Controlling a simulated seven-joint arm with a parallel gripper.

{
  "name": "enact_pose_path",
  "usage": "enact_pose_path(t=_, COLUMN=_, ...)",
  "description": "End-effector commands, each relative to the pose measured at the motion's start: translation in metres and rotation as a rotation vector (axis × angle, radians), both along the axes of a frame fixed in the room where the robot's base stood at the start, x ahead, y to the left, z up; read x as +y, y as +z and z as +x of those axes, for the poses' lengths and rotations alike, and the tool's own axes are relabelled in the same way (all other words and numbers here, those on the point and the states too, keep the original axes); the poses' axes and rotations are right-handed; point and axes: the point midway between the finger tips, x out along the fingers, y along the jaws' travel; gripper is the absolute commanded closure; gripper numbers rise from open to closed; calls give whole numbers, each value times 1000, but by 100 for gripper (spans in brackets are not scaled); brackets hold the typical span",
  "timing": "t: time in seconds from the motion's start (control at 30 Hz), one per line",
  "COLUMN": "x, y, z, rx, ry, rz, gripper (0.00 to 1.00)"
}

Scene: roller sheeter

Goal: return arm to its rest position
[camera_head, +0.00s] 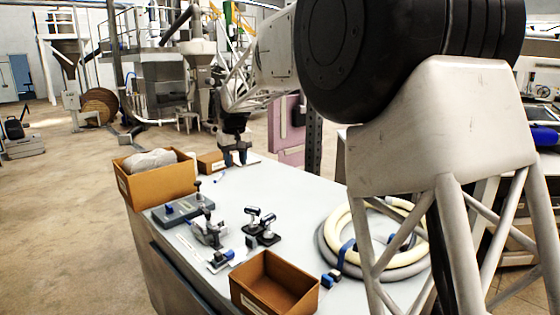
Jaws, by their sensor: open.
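My gripper (235,158) is at the far end of my arm, over the back part of the white table (290,190), pointing down. From this view I cannot tell how high the fingertips are above the table. My arm reaches from the right foreground across the upper middle of the view.
A cardboard box with grey contents (125,190) stands at the left edge. Clamps (208,232) and small fixtures sit mid-table. An open empty box (272,308) is in front. Coiled hoses (330,262) lie right, partly hidden by my arm's frame. The table's back right is clear.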

Motion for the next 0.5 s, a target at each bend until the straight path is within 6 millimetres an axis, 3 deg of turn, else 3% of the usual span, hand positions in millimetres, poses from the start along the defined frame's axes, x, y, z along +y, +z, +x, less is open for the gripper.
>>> enact_pose_path(t=0.5, x=-112, y=29, z=-104, rx=-35, ry=-124, rz=14, gripper=60)
